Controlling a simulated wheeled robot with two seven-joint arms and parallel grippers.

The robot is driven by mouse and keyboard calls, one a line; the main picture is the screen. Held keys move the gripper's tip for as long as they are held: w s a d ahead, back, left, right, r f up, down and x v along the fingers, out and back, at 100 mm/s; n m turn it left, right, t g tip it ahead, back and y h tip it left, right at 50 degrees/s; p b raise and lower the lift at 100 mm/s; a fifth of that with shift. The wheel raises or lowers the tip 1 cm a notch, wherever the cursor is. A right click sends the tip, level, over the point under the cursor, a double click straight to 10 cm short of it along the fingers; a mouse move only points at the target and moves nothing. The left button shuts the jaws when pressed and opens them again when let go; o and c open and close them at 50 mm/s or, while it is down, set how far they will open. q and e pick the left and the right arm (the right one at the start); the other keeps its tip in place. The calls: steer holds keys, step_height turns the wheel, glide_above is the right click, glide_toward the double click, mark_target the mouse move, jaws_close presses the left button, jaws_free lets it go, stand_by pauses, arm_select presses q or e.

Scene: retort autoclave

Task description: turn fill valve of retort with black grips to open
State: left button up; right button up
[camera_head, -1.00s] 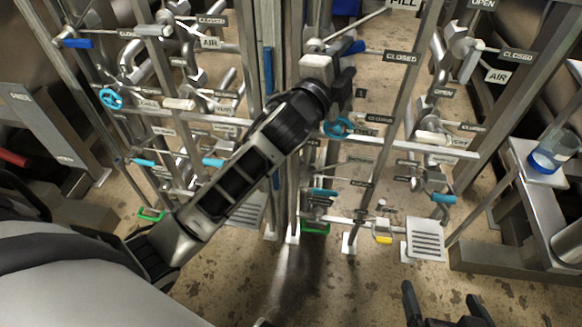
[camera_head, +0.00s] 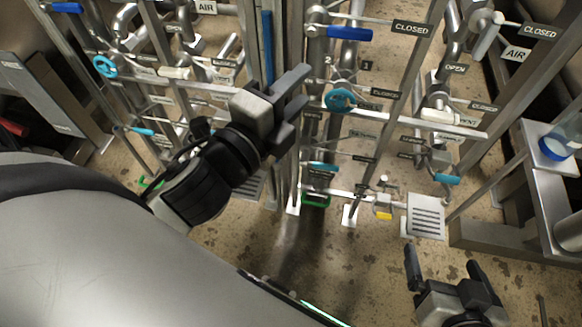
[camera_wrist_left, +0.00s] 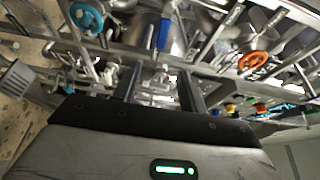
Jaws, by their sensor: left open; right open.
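A blue lever handle (camera_head: 350,33) sits at the top middle of the pipework in the head view, with a CLOSED plate (camera_head: 412,28) to its right. A blue lever (camera_wrist_left: 164,32) also shows ahead of the fingers in the left wrist view. No FILL plate or black grips can be made out now. My left gripper (camera_head: 299,96) is open and empty, below and left of the blue handle and apart from it in the picture. It shows in the left wrist view too (camera_wrist_left: 158,82). My right gripper (camera_head: 443,262) is open and empty at the bottom right.
A teal handwheel (camera_head: 340,101) and a horizontal rail (camera_head: 425,123) lie close to the left gripper. A second teal handwheel (camera_head: 105,66) and another blue lever (camera_head: 67,7) are at the left. An orange handwheel (camera_wrist_left: 253,61) shows in the wrist view. Upright posts crowd the middle.

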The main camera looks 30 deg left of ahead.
arm_select(q)
steer(key=s+d+f+n+g+p, duration=0.1)
steer(key=s+f+n+g+p, duration=0.1)
steer(key=f+n, duration=0.3)
steer(key=s+d+f+n+g+p, duration=0.1)
steer(key=s+f+n+g+p, duration=0.1)
steer(key=f+n+g+p, duration=0.1)
steer(key=s+d+f+n+g+h+p, duration=0.1)
steer(key=s+f+n+g+p, duration=0.1)
steer(key=f+n+p, duration=0.3)
steer(key=shift+s+f+n+g, duration=0.35)
steer(key=shift+f+n, duration=0.75)
steer(key=shift+n, duration=0.6)
